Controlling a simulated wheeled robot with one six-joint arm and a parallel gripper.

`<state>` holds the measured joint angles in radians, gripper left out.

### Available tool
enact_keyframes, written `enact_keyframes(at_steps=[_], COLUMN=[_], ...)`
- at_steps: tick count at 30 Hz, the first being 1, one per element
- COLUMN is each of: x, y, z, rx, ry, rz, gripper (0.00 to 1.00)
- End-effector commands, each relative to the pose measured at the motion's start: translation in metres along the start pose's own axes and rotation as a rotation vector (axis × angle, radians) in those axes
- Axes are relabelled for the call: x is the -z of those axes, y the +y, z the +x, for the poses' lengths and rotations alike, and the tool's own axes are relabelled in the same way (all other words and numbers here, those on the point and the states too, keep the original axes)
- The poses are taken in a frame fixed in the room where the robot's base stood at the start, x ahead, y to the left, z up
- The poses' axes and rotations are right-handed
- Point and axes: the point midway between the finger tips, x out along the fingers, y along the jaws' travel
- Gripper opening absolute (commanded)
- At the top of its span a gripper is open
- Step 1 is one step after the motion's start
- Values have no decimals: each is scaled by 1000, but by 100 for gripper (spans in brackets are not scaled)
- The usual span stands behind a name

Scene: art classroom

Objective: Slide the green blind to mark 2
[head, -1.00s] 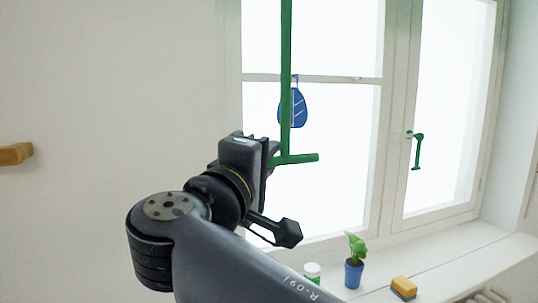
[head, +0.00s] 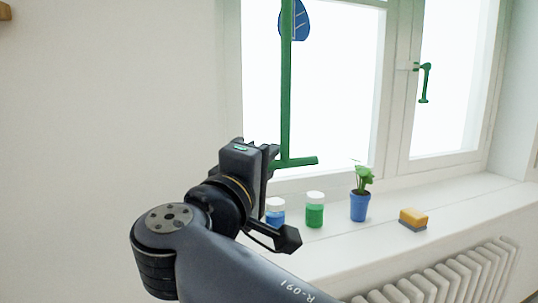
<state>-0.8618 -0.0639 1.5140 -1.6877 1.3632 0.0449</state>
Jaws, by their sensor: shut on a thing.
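A green upright rod (head: 286,85) with a short crossbar (head: 300,162) at its foot runs down in front of the left window pane. It looks like the pull of the green blind; its top is out of frame. No blind cloth and no numbered mark can be made out. My gripper (head: 272,156) is shut on the left part of the crossbar, just above the sill level in the picture. My own gripper body hides that end of the bar.
On the white sill (head: 450,210) stand a blue jar (head: 275,214), a green jar (head: 315,212), a blue-potted plant (head: 360,205) and a yellow sponge (head: 413,218). A green window handle (head: 425,84) is at right; a blue leaf shape (head: 296,20) hangs at the pane's top. A radiator (head: 440,278) is below.

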Motion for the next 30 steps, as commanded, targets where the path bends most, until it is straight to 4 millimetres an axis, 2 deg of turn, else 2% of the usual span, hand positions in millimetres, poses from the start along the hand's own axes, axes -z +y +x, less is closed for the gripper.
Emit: enact_keyframes(at_steps=[1, 3, 9, 15, 22, 30], x=[-4, -6, -12, -16, -19, -20], y=[-24, -40, -83, -115, -135, -140], z=[-3, -6, -12, -16, -19, -20], rx=[1, 1, 1, 1, 1, 1], ry=[-1, -1, 0, 0, 0, 0], rz=[-3, -3, -3, -2, -2, -2], gripper=[0, 0, 0, 0, 0, 0])
